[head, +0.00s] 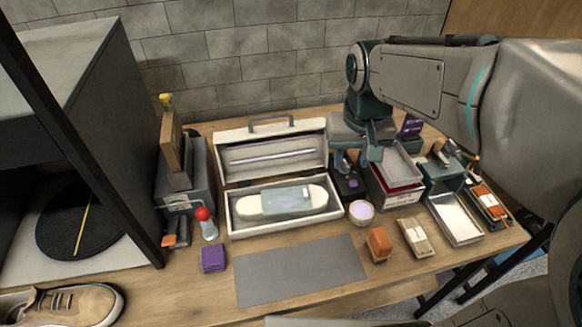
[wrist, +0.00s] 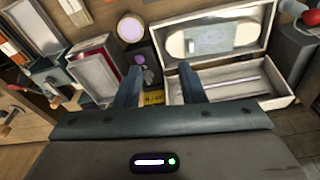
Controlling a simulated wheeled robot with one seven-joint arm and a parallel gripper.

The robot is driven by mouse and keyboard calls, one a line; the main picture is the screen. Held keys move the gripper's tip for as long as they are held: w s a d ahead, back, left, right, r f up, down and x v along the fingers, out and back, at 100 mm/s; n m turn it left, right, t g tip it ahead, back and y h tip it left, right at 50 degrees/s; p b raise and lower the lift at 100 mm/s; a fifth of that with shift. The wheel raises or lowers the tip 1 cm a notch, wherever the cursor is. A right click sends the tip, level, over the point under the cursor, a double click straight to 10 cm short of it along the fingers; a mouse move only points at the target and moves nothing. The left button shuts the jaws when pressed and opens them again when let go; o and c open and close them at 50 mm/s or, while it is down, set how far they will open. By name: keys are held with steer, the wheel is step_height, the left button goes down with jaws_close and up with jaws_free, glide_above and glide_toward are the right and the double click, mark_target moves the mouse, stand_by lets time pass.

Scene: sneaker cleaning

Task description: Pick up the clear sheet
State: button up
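The clear sheet (head: 287,201) looks like a pale, see-through rectangle lying over a white, rounded, sole-shaped piece (head: 249,207) in the open white box (head: 232,226). It also shows at the top of the wrist view (wrist: 207,38), where its edges are hard to make out. My gripper (head: 357,158) is above the items just right of the box, apart from the sheet. In the wrist view my gripper's two fingers (wrist: 159,68) stand apart with nothing held between them.
The box's raised lid (head: 273,136) stands behind the sheet. A round purple-topped tub (head: 361,210), stacked trays (head: 402,163) and an empty metal tray (head: 455,218) crowd the right. A grey mat (head: 300,272) lies bare in front. A red-topped bottle (head: 207,222) stands left.

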steer(key=w+a+f+n+g+b, duration=0.15)
steer(key=w+a+f+b, duration=0.25)
steer(key=w+a+f, duration=0.45)
glide_above(305, 192)
steer(key=shift+m, duration=0.25)
steer(key=f, duration=0.4)
steer(key=f+p, duration=0.1)
steer(key=f, duration=0.3)
steer(key=shift+d, duration=0.2)
steer(key=shift+a+f+p, duration=0.2)
steer(key=shift+f+p, duration=0.2)
steer(key=shift+f, duration=2.25)
jaws_close()
